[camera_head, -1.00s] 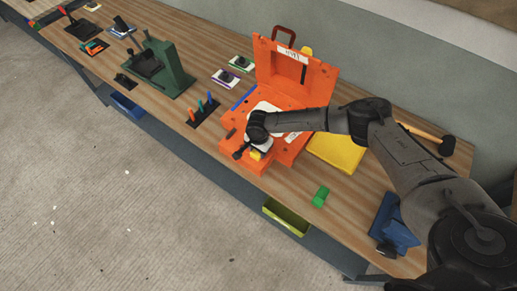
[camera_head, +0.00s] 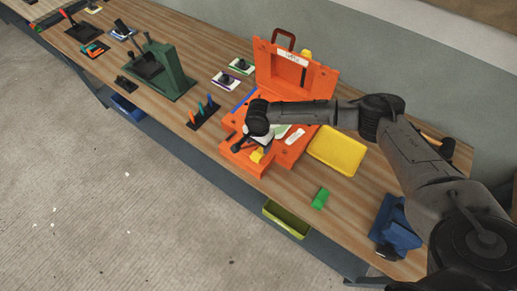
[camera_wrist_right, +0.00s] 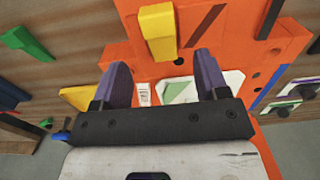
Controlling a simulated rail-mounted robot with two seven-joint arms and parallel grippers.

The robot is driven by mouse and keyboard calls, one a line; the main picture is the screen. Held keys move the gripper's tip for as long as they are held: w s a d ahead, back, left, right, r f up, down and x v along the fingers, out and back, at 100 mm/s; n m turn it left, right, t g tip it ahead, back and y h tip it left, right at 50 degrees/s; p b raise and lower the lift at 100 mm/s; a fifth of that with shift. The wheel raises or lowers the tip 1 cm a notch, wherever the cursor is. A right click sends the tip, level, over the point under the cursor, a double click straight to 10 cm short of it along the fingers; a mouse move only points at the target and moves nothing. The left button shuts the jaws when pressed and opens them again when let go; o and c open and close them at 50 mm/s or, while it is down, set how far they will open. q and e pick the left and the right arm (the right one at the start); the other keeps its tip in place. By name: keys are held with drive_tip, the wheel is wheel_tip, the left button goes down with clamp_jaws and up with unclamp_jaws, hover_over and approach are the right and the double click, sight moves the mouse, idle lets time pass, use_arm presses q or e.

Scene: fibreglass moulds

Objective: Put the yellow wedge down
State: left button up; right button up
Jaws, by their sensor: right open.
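The yellow wedge (camera_head: 257,155) lies on the front part of the orange mould case (camera_head: 231,158), close to its front edge. My right gripper (camera_head: 244,146) is over the case, just behind the wedge, partly hidden by my wrist. In the right wrist view, its two purple-grey fingers (camera_wrist_right: 162,72) are spread apart with nothing between them. The wedge (camera_wrist_right: 158,30) stands out beyond the fingertips there, apart from both fingers and resting against the orange surface. My left gripper is not in view.
The case's lid (camera_head: 290,73) stands open at the back. A yellow tray (camera_head: 338,150) lies to its right, with a green block (camera_head: 320,198) nearer the front edge. A blue object (camera_head: 396,228) is at the right. Upright coloured tools (camera_head: 201,112) stand left of the case.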

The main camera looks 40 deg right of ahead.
sight(258, 153)
wheel_tip(258, 153, up, 6)
drive_tip(key=s+a+f+n+t+y, duration=0.1)
drive_tip(key=s+a+f+n+y, duration=0.15)
drive_tip(key=s+a+n, duration=0.6)
drive_tip(key=s+a+f+n+t+y, duration=0.1)
drive_tip(key=s+a+f+n, duration=0.4)
drive_tip(key=a, duration=0.7)
drive_tip(key=s+d+r+n+h, duration=0.1)
drive_tip(key=s+d+n, duration=0.1)
drive_tip(key=s+d, duration=0.3)
drive_tip(key=s+d+r+n+t+h, duration=0.1)
drive_tip(key=s+d, duration=0.3)
drive_tip(key=s, duration=0.8)
drive_tip(key=shift+d+r+n+t+h, duration=0.2)
drive_tip(key=shift+d+n+t+h, duration=0.1)
drive_tip(key=shift+d+n+h, duration=0.25)
drive_tip(key=shift+a, duration=0.15)
